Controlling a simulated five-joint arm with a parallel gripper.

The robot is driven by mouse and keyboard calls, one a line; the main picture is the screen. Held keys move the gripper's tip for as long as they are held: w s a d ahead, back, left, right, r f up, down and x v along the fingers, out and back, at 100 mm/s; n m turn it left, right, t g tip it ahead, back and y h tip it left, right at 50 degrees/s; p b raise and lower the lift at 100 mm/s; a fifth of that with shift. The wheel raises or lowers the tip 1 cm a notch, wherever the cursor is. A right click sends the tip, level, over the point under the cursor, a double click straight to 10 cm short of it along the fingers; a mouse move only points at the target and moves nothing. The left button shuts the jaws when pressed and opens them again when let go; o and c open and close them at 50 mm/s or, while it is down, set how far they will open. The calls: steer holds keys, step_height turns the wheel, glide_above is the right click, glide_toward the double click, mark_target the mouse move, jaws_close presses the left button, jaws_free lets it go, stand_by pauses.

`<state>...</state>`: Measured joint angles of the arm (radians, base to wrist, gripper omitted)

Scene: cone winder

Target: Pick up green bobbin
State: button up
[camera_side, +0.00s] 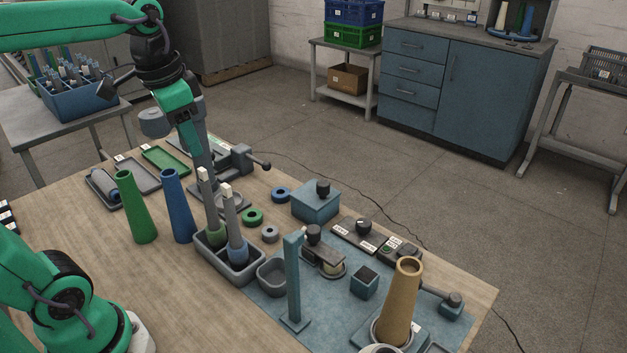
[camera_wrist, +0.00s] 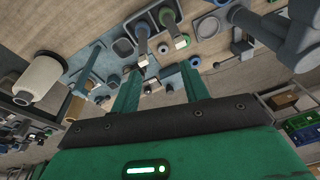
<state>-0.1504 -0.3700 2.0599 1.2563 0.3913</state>
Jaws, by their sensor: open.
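The green bobbin (camera_side: 214,222) stands upright in a grey tray (camera_side: 232,281), with its pale tip up. A blue bobbin (camera_side: 236,240) stands close beside it, to the right. The side view does not show clearly how far the tip is from the fingers.
A green cone (camera_side: 135,208) and a blue cone (camera_side: 178,207) stand left of the tray. A teal post (camera_side: 294,280), a small grey cup (camera_side: 271,278) and a tan cone (camera_side: 401,303) are to the right. The wooden table (camera_side: 170,290) is clear in front of the cones.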

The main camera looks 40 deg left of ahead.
steer(key=shift+w+a+f+m+g, duration=0.25)
steer(key=shift+w+a+m+g, duration=0.2)
steer(key=shift+w+a, duration=0.45)
steer(key=shift+w+a+f+m+g, duration=0.3)
steer(key=shift+w+a+g, duration=0.25)
steer(key=shift+w+a, duration=0.35)
glide_above(205, 179)
steer(key=shift+w+a+f, duration=0.15)
steer(key=shift+f, duration=1.5)
steer(key=shift+w+a+f, duration=0.1)
steer(key=shift+a+f, duration=0.05)
steer(key=shift+f, duration=1.5)
steer(key=shift+f, duration=0.15)
steer(key=shift+a+f, duration=0.15)
steer(key=shift+f, duration=3.6)
jaws_close()
